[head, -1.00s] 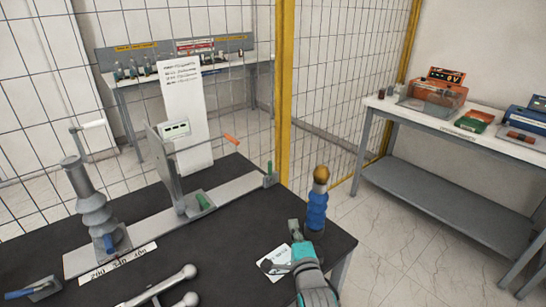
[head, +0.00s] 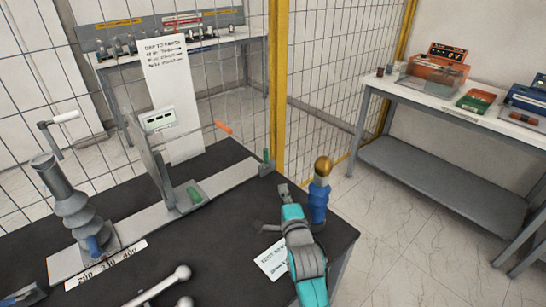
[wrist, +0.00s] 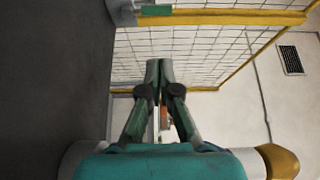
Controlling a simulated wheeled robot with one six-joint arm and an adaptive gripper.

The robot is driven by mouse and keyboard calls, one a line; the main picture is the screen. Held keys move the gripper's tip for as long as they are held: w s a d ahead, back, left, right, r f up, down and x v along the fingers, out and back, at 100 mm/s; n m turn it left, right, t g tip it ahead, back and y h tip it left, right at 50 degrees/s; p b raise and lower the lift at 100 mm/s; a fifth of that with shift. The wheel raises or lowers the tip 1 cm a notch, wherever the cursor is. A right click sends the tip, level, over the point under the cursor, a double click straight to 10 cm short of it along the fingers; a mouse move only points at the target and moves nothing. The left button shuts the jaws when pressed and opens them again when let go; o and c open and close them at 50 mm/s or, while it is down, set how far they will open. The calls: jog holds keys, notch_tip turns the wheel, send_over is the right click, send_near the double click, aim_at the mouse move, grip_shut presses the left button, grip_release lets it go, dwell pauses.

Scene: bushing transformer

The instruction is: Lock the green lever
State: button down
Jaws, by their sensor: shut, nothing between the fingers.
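Two green levers show in the head view. One (head: 194,195) lies low at the foot of the upright grey stand (head: 165,175) on the rail. The other (head: 265,156) stands upright at the rail's far right end. In the wrist view a green piece (wrist: 156,10) shows at the top edge, ahead of the fingers and apart from them; it looks like the rail-end lever. My gripper (head: 283,188) is shut and empty, near the table's right side, left of the blue bushing and short of the rail end. Its closed fingertips (wrist: 159,66) also show in the wrist view.
A blue bushing with a gold top (head: 319,190) stands close to the right of my gripper. A grey bushing (head: 68,200) stands on the rail (head: 135,217) at left. A paper card (head: 272,261) lies beside my arm. A wire fence (head: 340,80) stands behind the table.

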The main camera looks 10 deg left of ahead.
aim_at(266, 161)
jog(key=x, duration=1.7)
jog(key=shift+w, duration=0.3)
